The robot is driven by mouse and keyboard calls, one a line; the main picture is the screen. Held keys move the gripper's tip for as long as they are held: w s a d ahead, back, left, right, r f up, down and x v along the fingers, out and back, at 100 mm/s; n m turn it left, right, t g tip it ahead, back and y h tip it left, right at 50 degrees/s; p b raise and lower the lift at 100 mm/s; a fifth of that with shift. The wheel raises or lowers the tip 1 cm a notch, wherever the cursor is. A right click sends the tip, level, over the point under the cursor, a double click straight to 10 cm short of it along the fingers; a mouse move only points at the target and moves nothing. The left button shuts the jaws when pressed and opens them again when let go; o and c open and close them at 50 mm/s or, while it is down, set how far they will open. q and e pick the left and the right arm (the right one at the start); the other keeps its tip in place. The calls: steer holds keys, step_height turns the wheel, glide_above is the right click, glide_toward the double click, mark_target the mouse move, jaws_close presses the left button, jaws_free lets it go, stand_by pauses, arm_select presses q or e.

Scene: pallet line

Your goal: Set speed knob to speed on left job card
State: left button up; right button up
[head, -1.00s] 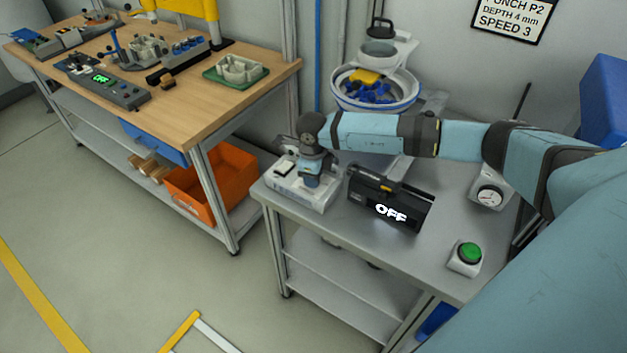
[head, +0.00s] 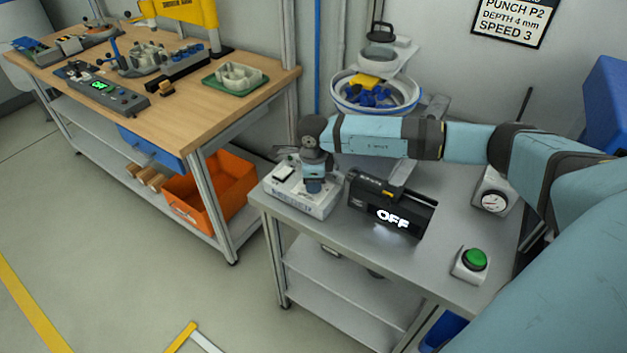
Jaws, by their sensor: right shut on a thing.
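My right gripper (head: 314,186) points down onto the top of this box and is shut on the speed knob, which the gripper hides. The knob's pointer and scale cannot be read. A black display unit (head: 376,222) beside the box shows "OFF" in white. One job card (head: 513,18) on the wall at the upper right reads PUNCH P2, DEPTH 4 mm, SPEED 3; its top is cut off. My left gripper is not in view.
A feeder bowl (head: 345,101) with blue and yellow parts stands behind my right arm. A round dial (head: 494,201) and a green button (head: 474,260) are on the table's right side. A wooden workbench (head: 185,122) with fixtures stands at the left, an orange bin (head: 238,183) below it.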

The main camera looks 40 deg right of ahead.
steer(key=o, duration=0.9)
steer(key=shift+r, duration=0.2)
steer(key=r, duration=0.9)
steer(key=r+b, duration=0.1)
steer(key=r, duration=0.3)
steer(key=shift+s+a+r, duration=0.25)
steer(key=shift+s+r, duration=0.05)
